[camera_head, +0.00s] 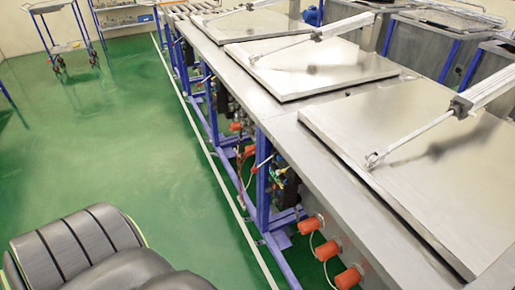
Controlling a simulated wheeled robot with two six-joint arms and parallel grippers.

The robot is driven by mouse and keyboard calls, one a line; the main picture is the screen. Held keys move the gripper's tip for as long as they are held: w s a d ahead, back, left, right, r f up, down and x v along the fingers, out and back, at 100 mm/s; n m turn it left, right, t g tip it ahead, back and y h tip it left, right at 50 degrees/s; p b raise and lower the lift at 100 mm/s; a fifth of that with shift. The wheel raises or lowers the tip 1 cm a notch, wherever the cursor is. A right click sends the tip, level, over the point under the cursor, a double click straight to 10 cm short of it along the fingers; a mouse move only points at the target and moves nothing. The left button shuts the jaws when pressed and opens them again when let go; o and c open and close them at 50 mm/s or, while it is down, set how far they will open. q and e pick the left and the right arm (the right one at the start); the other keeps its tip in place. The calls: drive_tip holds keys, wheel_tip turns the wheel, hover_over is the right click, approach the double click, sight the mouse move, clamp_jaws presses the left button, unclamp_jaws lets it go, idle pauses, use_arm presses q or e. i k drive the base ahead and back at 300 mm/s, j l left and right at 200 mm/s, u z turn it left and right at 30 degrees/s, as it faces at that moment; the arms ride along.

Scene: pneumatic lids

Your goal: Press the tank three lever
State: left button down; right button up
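A row of steel tanks with flat lids runs from the far top to the lower right. The near lid (420,170), the middle lid (310,68) and the far lid (240,24) all lie shut, each with a pneumatic cylinder above it. Small red-tipped levers or valves show on the blue frame below the tank edge, one near the middle (262,162) and a smaller one farther back (205,79). No label shows which belongs to tank three. Neither of my grippers is in view.
Orange-red round fittings (328,250) stick out from the near tank side. Blue legs (262,185) stand along the tanks. The green floor (120,140) left of them is clear. Blue-framed carts (62,35) stand at the far left.

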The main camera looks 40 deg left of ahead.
sight(254, 170)
drive_tip(key=i+j, duration=0.15)
drive_tip(key=j, duration=0.25)
drive_tip(key=i+j, duration=0.15)
drive_tip(key=j, duration=0.25)
drive_tip(key=i+j, duration=0.15)
drive_tip(key=j, duration=0.25)
